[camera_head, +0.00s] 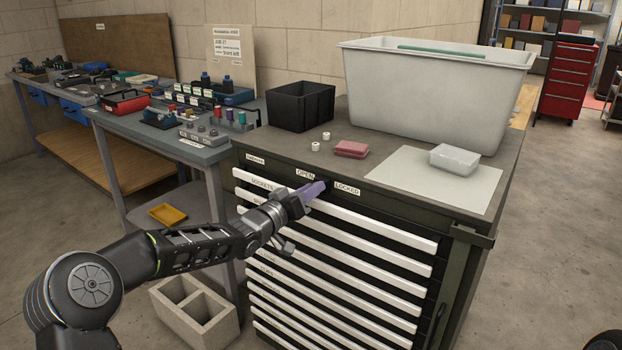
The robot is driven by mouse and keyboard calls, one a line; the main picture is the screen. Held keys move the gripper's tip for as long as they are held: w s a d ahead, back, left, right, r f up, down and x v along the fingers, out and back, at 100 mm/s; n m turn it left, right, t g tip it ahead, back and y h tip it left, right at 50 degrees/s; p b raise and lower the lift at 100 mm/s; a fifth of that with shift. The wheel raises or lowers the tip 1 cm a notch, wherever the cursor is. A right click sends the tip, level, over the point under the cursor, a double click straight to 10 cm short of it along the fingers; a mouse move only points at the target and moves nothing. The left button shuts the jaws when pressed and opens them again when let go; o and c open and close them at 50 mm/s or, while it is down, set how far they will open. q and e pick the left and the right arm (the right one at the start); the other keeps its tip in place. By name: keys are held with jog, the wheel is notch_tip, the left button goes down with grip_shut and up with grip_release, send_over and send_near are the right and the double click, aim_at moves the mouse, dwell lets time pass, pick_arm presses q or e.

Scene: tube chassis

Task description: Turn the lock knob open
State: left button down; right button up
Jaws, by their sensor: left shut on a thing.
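The lock knob (324,184) is a small dark part at the top front of a dark green drawer cabinet (460,270). It sits between a label reading OPEN (305,174) and a label reading LOCKED (347,189). My left gripper (312,191) reaches in from the left, its purplish fingers at the knob. The fingers are shut on it and hide most of it, so its exact turn cannot be told. My right gripper is not in view.
Several white drawer handles (370,227) run across the cabinet front below the knob. On top stand a black bin (300,106), a large grey tub (430,95), a pink block (351,149) and a clear box (454,159). A cluttered workbench (190,150) is at left.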

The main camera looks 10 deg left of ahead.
pick_arm(q)
jog(key=shift+a+f+n+p, duration=0.1)
jog(key=shift+n+p, duration=1.35)
jog(key=shift+n, duration=1.45)
jog(key=shift+a+f+n+p, duration=0.1)
jog(key=shift+n+p, duration=1.3)
jog(key=shift+n, duration=1.5)
jog(key=c, duration=1.2)
grip_release()
jog(key=shift+o, duration=0.2)
jog(key=shift+f, duration=0.15)
jog(key=shift+d, duration=0.1)
